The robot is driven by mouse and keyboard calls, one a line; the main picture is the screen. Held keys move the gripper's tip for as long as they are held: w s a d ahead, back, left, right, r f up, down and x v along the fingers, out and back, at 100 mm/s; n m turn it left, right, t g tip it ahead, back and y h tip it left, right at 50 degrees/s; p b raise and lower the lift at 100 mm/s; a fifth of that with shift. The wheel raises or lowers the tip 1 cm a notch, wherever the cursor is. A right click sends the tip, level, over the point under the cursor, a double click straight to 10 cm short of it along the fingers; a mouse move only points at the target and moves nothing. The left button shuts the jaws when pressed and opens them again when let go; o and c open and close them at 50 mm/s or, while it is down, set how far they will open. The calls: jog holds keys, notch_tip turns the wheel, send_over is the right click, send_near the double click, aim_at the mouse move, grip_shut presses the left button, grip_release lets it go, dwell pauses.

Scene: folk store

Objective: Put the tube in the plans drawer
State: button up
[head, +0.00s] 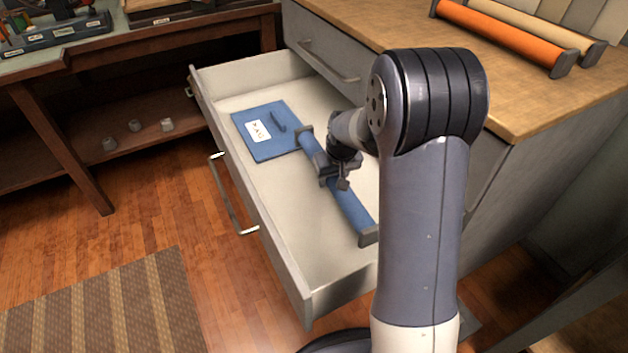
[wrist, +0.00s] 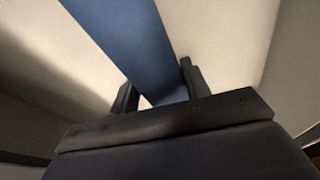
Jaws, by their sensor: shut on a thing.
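A blue tube (head: 351,209) with dark grey end caps shows in the head view inside the outline of the open pale drawer (head: 285,240). My gripper (head: 336,180) is shut on the tube near its middle, and the arm reaches down over the drawer from the right. In the wrist view the blue tube (wrist: 125,40) runs up between the two dark fingers of my gripper (wrist: 158,92), with the pale drawer floor (wrist: 215,40) behind it. I cannot tell whether the tube touches the drawer floor. My arm hides part of the drawer's right side.
A blue folder (head: 262,148) with a white label lies in the drawer, beside the tube's far end. An orange tube (head: 500,32) and a cream one lie on the wooden counter (head: 400,25). A wooden bench (head: 130,50) stands at the left.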

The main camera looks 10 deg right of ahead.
aim_at(330, 203)
notch_tip(330, 203, down, 8)
jog(key=shift+f+b, duration=0.1)
jog(key=shift+b, duration=0.95)
jog(key=shift+f, duration=0.1)
jog(key=o, duration=1.2)
jog(key=p+v, duration=0.3)
jog(key=v, duration=0.9)
